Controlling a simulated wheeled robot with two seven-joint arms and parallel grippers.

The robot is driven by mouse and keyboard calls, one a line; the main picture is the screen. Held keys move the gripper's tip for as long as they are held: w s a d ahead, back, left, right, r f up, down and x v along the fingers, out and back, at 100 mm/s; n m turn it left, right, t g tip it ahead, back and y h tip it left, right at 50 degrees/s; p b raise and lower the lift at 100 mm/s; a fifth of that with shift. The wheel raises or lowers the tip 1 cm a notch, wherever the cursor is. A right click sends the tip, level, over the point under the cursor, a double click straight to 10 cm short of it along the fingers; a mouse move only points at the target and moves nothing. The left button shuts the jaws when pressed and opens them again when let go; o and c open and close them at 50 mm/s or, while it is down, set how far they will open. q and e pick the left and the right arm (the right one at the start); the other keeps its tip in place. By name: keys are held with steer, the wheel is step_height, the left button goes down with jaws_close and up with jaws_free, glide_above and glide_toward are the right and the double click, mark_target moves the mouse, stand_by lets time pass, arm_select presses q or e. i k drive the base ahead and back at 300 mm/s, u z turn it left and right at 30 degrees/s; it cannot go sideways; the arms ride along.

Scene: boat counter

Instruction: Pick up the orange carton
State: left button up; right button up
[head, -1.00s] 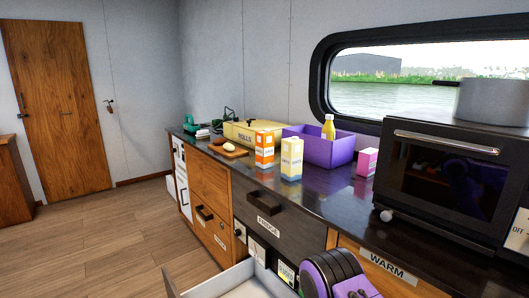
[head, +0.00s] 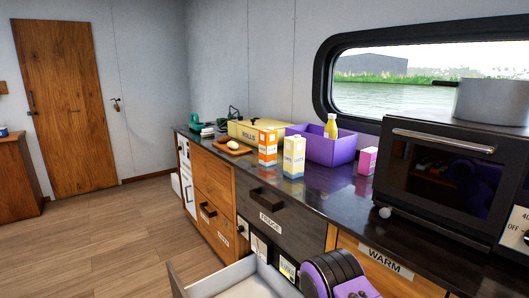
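The orange carton (head: 267,147) stands upright on the dark counter, orange and white with a gabled top. A yellow carton (head: 293,157) stands upright just to its right and nearer to me. A purple arm part of mine shows at the bottom of the head view, over the open drawer. Neither gripper's fingers are in view. Nothing is seen touching the orange carton.
A purple bin (head: 336,149) with a yellow bottle (head: 331,127) stands behind the cartons. A yellow rolls box (head: 257,132), a cutting board (head: 232,147) and a pink box (head: 367,160) are nearby. An oven (head: 450,170) stands at right. A drawer (head: 240,272) is open below.

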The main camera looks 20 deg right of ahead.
mark_target(268, 138)
steer(key=k, duration=0.9)
steer(key=u, duration=0.6)
steer(key=i, duration=7.3)
steer(key=z, duration=4.55)
steer(key=i, duration=1.1)
steer(key=z, duration=0.1)
